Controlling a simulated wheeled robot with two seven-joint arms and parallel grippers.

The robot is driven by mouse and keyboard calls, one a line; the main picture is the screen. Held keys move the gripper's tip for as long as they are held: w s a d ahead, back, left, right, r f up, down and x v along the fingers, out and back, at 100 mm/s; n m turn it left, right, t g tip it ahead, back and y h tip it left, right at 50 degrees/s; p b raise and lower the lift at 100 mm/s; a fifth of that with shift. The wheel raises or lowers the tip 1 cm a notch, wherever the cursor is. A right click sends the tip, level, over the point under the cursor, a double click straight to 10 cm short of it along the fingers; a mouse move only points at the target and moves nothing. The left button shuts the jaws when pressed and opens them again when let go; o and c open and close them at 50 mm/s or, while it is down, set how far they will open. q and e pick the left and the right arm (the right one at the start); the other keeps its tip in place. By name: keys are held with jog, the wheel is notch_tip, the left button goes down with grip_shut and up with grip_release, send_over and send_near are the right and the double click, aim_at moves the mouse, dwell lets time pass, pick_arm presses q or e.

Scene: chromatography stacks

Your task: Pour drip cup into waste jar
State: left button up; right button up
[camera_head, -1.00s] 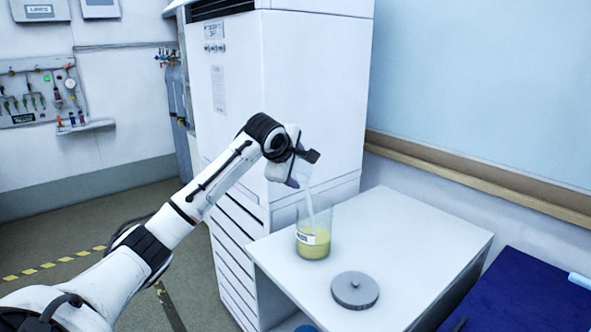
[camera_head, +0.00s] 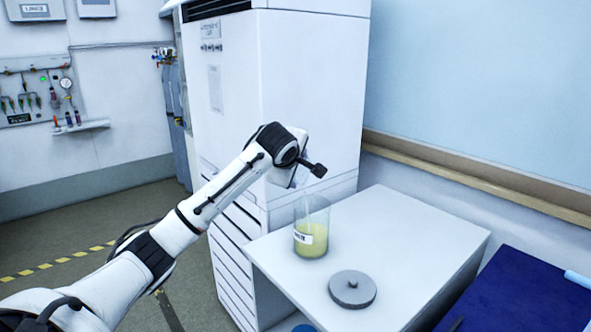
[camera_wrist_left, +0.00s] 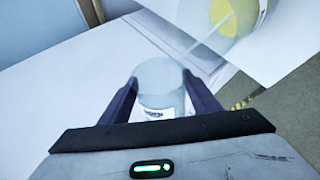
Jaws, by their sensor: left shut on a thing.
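The waste jar (camera_head: 311,240) is a clear, lidless cylinder with a white label and yellow liquid in its lower part. It stands upright on the white table; its yellow contents (camera_wrist_left: 226,14) also show at the top of the left wrist view. My left gripper (camera_head: 300,172) is above the jar, wrist tilted. In the left wrist view its dark fingers (camera_wrist_left: 160,88) are shut on the clear drip cup (camera_wrist_left: 158,78), which has a pale label. A thin pale stream runs from the cup toward the jar. In the head view the gripper mostly hides the cup.
A round grey lid (camera_head: 352,289) lies on the white table (camera_head: 420,235) in front of the jar. A tall white cabinet (camera_head: 310,90) stands behind. A dark blue surface (camera_head: 525,295) is at the right. The table's right part is clear.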

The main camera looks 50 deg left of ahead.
pick_arm(q)
jog(key=shift+d+m+y, duration=0.15)
jog(key=shift+m+y, duration=0.15)
jog(key=shift+y, duration=0.2)
jog(key=shift+w+d+r+y, duration=0.1)
jog(key=shift+d+y, duration=0.15)
jog(key=shift+y, duration=0.15)
jog(key=shift+a+r+h, duration=0.1)
jog(key=shift+a+h, duration=0.35)
jog(key=shift+h, duration=0.45)
jog(key=n+h, duration=0.1)
jog(key=a+r+n+h, duration=0.1)
jog(key=shift+s+r+h, duration=0.2)
jog(key=shift+r+h, duration=0.1)
jog(key=shift+h, duration=0.1)
